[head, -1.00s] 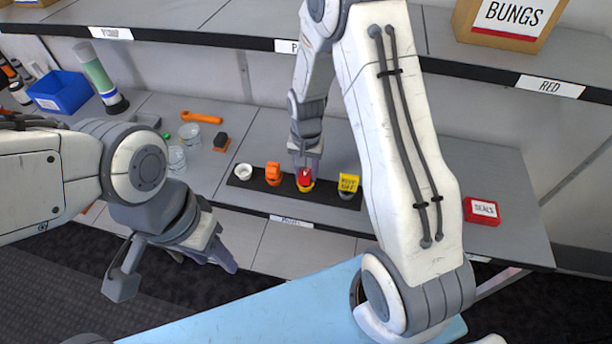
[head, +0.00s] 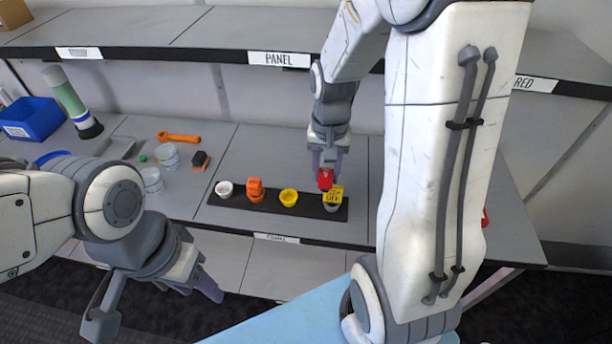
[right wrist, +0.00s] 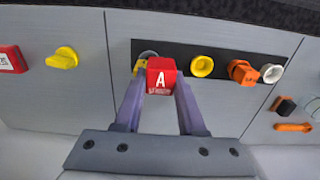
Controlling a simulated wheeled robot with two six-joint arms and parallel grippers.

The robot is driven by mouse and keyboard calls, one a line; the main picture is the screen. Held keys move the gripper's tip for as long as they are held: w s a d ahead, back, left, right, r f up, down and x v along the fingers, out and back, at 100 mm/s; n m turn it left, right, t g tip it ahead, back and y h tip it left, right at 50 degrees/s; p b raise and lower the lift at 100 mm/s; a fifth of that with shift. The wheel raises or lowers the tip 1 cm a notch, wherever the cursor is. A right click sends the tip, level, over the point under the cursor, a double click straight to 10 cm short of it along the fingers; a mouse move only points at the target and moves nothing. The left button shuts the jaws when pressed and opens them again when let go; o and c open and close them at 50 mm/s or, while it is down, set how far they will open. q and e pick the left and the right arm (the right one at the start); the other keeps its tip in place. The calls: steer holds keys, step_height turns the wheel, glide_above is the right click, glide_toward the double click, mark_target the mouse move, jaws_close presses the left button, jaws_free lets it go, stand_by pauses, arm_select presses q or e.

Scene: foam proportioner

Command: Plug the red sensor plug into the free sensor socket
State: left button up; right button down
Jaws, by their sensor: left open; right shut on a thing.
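My right gripper (head: 326,166) is shut on the red plug (head: 325,180); in the right wrist view the plug (right wrist: 160,76) shows a white letter A. It is above the right end of the black socket strip (head: 270,203), by a grey socket (head: 332,208) with a yellow tag (head: 334,193) on it. The plug partly hides this in the wrist view; I cannot tell whether they touch. The yellow socket (head: 288,198) and white socket (head: 225,189) look empty. An orange plug (head: 255,186) stands between them. My left gripper (head: 207,286) is open and empty, low at front left.
Clear jars (head: 153,180), an orange wrench (head: 179,137), a black-and-orange block (head: 201,160) and a blue bin (head: 32,119) stand left on the bench. The wrist view shows a yellow piece (right wrist: 62,58) and a red box (right wrist: 12,59). A shelf edge (head: 200,56) runs above.

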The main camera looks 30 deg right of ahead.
steer(key=shift+s+d+r, duration=0.35)
steer(key=shift+s, duration=0.05)
steer(key=shift+s+d+r, duration=0.1)
steer(key=shift+s+r, duration=0.1)
steer(key=shift+r, duration=0.1)
step_height(320, 180, up, 5)
steer(key=p, duration=0.4)
steer(key=shift+s+d+f+p, duration=0.1)
steer(key=shift+p, duration=0.3)
